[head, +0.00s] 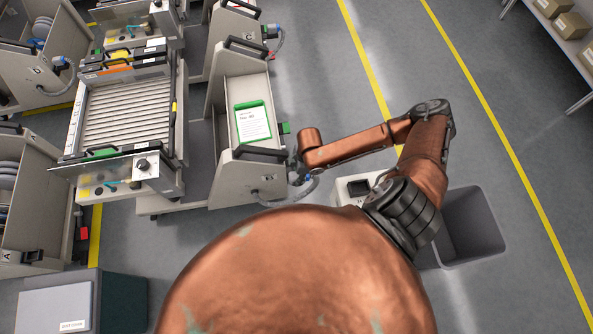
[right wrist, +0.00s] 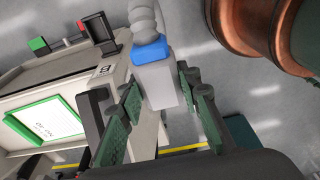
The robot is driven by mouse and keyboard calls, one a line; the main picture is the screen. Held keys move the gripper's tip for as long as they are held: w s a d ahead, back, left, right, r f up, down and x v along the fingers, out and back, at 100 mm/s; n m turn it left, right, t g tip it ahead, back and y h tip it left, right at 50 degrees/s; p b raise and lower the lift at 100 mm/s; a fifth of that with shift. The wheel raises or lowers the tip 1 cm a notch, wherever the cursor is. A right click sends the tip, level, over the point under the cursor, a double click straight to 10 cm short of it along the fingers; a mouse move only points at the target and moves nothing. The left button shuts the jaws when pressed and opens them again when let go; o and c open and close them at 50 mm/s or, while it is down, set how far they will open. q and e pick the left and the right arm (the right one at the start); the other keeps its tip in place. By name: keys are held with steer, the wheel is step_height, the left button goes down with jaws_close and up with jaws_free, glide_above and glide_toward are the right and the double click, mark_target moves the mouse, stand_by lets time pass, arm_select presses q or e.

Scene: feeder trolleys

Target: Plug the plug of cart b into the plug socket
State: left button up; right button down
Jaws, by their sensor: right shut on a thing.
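Cart b (head: 233,160) stands left of my right arm in the head view; its side panel with the letter B (right wrist: 105,70) shows in the right wrist view. My right gripper (right wrist: 158,88) is shut on the grey plug (right wrist: 160,88), whose collar is blue and whose grey hose (right wrist: 143,18) leads off at the top. My left gripper is out of view.
Another cart with its plug and hose (head: 279,42) stands behind cart b. A slatted feeder trolley (head: 128,108) stands to its left and cart A (head: 20,220) at the left edge.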

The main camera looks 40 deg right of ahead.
steer(key=s+d+r+p, duration=0.6)
steer(key=d+r+p, duration=0.2)
steer(key=r+p, duration=0.35)
steer(key=s+d+r+p, duration=0.6)
steer(key=d+r+p, duration=0.1)
steer(key=r+p, duration=0.45)
steer(key=shift+s+a+f+b, duration=0.25)
steer(key=shift+s+a+f, duration=0.35)
steer(key=shift+s, duration=0.85)
steer(key=shift+s+a+f+b, duration=0.3)
steer(key=shift+s+a, duration=0.65)
steer(key=shift+s, duration=0.45)
steer(key=shift+s+a+f+b, duration=0.2)
steer(key=shift+s+a+f, duration=0.45)
steer(key=shift+s, duration=0.8)
steer(key=shift+a+r, duration=0.1)
steer(key=shift+r, duration=0.05)
steer(key=shift+f+b, duration=0.6)
steer(key=shift+f, duration=0.55)
steer(key=c, duration=1.3)
jaws_free()
